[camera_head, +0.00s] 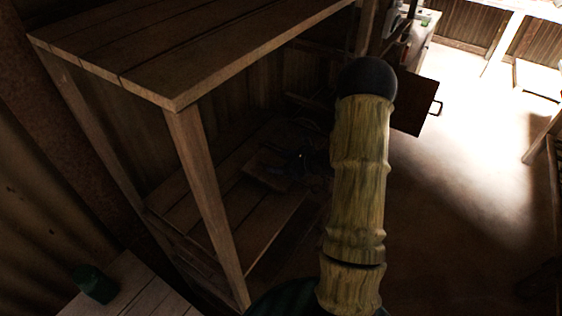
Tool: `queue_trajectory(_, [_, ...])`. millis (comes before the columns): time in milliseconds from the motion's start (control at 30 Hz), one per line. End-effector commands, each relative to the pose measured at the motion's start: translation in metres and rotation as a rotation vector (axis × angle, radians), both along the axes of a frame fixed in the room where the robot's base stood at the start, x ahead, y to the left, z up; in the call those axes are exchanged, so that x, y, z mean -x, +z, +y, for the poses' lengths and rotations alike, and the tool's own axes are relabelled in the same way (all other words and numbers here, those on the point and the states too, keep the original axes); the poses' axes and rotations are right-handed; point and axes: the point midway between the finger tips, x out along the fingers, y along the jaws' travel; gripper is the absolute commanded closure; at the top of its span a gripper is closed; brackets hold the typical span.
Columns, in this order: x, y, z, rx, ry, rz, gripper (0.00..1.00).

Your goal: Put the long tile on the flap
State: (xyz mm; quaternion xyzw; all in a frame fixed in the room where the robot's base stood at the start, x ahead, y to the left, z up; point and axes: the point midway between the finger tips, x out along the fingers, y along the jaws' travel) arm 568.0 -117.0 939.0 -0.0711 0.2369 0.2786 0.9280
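A dark, jumbled shape (303,154) shows inside the wooden bench, above its lower shelf. It may be my gripper, but it is too dark to tell its fingers or whether it holds anything. A flat, brownish block or board (266,172) lies on the lower shelf just left of and below that shape. I cannot tell whether it is part of the press. I cannot make out the long tile or the flap. My own arm, yellowish and ribbed with a black joint on top, stands in front and hides part of the bench's right side.
The wooden bench has a plank top (180,50), a front leg (207,205) and a lower shelf (262,225). A dark green container (94,284) stands on a plank surface at bottom left. A dark panel (416,104) sticks out behind my arm. Sunlit floor (465,170) lies clear at right.

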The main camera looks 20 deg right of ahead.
Motion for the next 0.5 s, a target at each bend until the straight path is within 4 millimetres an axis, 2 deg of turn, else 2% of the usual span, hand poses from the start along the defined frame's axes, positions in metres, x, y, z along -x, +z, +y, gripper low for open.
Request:
queue_trajectory(300, [0.001,0.005,0.000,0.000,0.001,0.000,0.37])
queue_trajectory(500, [0.025,0.018,-0.018,0.002,-0.005,-0.002,0.37])
